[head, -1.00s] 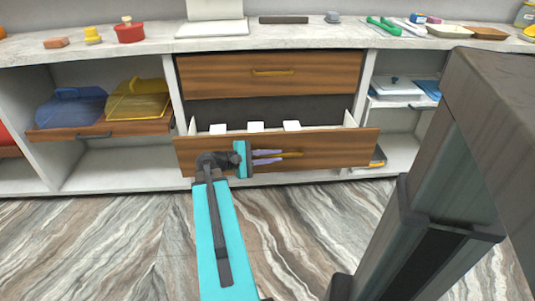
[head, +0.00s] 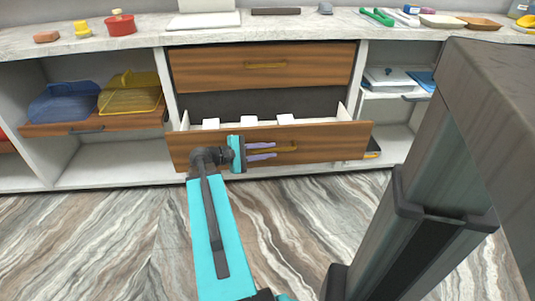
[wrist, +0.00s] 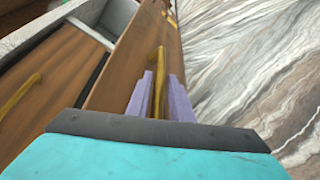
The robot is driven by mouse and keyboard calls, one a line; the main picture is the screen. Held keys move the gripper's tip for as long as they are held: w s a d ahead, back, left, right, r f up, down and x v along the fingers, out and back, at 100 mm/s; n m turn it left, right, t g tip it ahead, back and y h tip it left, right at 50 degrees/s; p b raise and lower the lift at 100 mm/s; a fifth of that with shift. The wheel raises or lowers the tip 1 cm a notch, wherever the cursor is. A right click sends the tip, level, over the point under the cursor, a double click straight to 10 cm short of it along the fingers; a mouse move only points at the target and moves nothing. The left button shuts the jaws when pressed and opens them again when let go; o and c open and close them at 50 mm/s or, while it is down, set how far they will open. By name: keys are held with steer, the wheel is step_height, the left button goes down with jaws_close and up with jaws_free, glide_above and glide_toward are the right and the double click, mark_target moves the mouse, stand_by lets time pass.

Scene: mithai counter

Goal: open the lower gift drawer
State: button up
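The lower drawer (head: 325,145) has a brown wood front and stands pulled out of the cabinet, with its inside and white boxes showing in the head view. Its yellow bar handle (head: 287,149) is on the front. My gripper (head: 274,150) is at the left part of this handle, its two lilac fingers on either side of the bar.
The closed upper drawer (head: 260,75) is above. A shelf at left holds a blue tray (head: 65,103) and a yellow tray (head: 130,95). The countertop (head: 145,38) carries a red pot (head: 120,26) and other small items. The marbled floor (head: 110,235) in front is clear.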

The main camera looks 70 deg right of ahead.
steer(key=p+v, duration=0.3)
steer(key=v, duration=1)
steer(key=shift+w+a, duration=0.1)
steer(key=shift+w, duration=0.05)
stand_by(0.4)
steer(key=w+a+n+t+h+p, duration=0.2)
steer(key=w+a+n+p, duration=0.2)
steer(key=w+a+p, duration=0.4)
steer(key=w+a+f+n+t+y+p, duration=0.1)
steer(key=w+a+f+n+t+p, duration=0.25)
steer(key=a, duration=0.75)
steer(key=s+a+f+m+y+p, duration=0.1)
steer(key=a+f, duration=0.4)
steer(key=a, duration=0.6)
steer(key=s+a+f+m+y+p, duration=0.1)
steer(key=s+a+f+y+p, duration=0.3)
steer(key=a, duration=0.7)
steer(key=s+a+f+m+y+p, duration=0.2)
steer(key=a+f+y+p, duration=0.4)
steer(key=a, duration=0.6)
step_height(320, 180, down, 2)
steer(key=shift+s+f+t, duration=0.15)
steer(key=shift+s+t, duration=0.2)
steer(key=shift+s, duration=0.35)
